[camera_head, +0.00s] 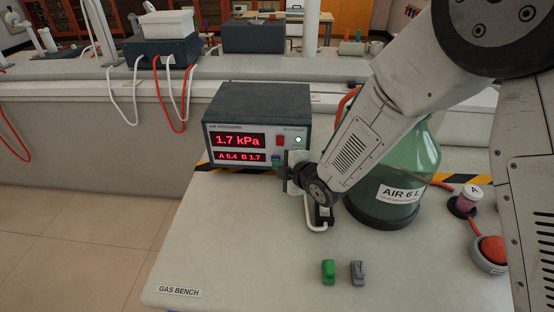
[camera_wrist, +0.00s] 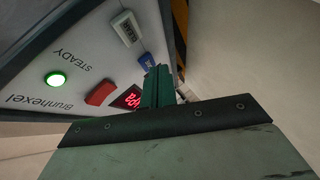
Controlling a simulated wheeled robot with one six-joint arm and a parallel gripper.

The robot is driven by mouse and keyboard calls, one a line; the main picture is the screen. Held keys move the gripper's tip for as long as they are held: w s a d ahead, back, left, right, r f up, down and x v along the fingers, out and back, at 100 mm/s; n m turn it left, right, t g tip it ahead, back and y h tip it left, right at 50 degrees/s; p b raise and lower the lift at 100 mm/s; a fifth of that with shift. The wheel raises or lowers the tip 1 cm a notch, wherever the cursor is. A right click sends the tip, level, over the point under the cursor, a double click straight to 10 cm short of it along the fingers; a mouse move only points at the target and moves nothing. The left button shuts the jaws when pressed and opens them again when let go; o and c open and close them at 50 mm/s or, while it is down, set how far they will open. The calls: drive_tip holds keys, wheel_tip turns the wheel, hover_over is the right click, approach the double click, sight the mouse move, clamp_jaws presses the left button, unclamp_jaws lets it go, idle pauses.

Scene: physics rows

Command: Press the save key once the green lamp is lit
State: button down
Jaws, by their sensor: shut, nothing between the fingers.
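The meter box (camera_head: 258,105) stands on the bench, its red display reading 1.7 kPa. Its green lamp (camera_head: 299,140) is lit; in the wrist view the lit lamp (camera_wrist: 56,78) sits beside the word STEADY. The wrist view also shows a red key (camera_wrist: 100,93), a blue key (camera_wrist: 147,62) and a pale key (camera_wrist: 126,28) on the panel. Their lettering is too small to read, so I cannot tell which is save. My gripper (camera_wrist: 161,80) is shut and empty, its tips close beside the blue key. I cannot tell whether they touch it.
A green bottle (camera_head: 405,165) marked AIR 6 L stands right of the meter, behind my arm. Small green (camera_head: 328,271) and grey (camera_head: 357,272) pieces lie in front. The front-left bench is clear.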

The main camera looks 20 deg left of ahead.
drive_tip(key=shift+s+a, duration=0.1)
drive_tip(key=shift+s, duration=0.55)
drive_tip(key=shift+s+d, duration=0.3)
drive_tip(key=shift+s, duration=0.65)
drive_tip(key=shift+s+d, duration=0.3)
drive_tip(key=shift+s, duration=0.65)
